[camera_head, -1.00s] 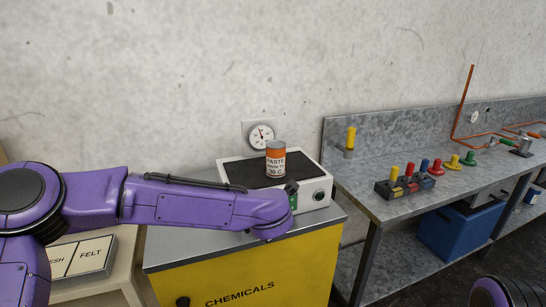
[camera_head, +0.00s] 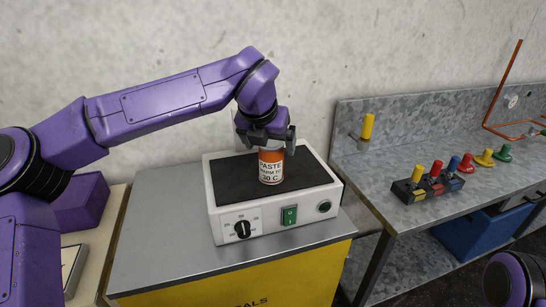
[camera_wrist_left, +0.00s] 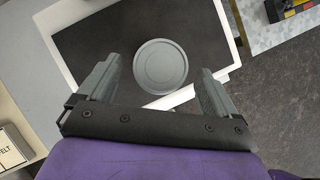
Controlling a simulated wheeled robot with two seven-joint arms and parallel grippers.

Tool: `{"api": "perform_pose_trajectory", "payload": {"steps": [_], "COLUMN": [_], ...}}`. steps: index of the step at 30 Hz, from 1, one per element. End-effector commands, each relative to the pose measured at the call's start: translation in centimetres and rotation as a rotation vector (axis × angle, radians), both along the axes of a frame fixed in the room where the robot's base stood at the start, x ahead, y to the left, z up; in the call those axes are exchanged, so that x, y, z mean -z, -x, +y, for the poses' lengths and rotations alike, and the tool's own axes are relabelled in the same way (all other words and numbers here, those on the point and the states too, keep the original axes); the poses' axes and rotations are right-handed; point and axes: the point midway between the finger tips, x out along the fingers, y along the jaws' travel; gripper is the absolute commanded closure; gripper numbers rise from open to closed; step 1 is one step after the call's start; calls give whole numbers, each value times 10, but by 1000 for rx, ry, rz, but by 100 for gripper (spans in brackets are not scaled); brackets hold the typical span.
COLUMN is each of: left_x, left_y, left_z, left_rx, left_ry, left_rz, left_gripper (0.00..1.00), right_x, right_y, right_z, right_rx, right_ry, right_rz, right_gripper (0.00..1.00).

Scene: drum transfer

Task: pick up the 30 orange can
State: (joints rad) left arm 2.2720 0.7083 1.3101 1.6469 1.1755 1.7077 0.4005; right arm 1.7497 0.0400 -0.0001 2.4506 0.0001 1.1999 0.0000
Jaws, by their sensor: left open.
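The orange can (camera_head: 271,167) has a white label reading "PASTE" and "30 C". It stands upright on the black top of the white hot plate (camera_head: 222,215). My left gripper (camera_head: 268,143) is over the can from above, with its fingers at the can's upper part, hiding the top in the head view. In the left wrist view the can's round grey lid (camera_wrist_left: 160,66) lies between the two open fingers (camera_wrist_left: 155,80), ahead of the palm, with gaps at both sides. My right gripper is not seen; only part of my right arm shows at the lower right.
The hot plate has a knob (camera_head: 243,229) and a green switch (camera_head: 289,215) and sits on a grey-topped yellow cabinet (camera_head: 160,240). A metal bench (camera_head: 380,180) at right holds a block with coloured plugs (camera_head: 425,187). The wall is close behind.

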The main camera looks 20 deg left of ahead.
Motion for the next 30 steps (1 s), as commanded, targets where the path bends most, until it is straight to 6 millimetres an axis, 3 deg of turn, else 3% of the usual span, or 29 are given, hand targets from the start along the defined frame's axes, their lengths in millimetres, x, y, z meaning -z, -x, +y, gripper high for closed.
{"api": "perform_pose_trajectory", "payload": {"steps": [9, 17, 24, 30], "left_x": [45, 50, 49, 49], "left_y": [-20, -23, -23, -23], "left_z": [-2, -3, -3, -3], "left_rx": [3, 4, 5, 5], "left_ry": [-1, -1, -2, -2], "left_rz": [2, -1, -2, -2], "left_gripper": [8, 8, 85, 85], "right_x": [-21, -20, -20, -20], "right_y": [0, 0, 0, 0], "right_z": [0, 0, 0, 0], "right_rx": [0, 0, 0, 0], "right_ry": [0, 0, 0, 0], "right_rz": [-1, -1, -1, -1], "right_gripper": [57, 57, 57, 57]}}
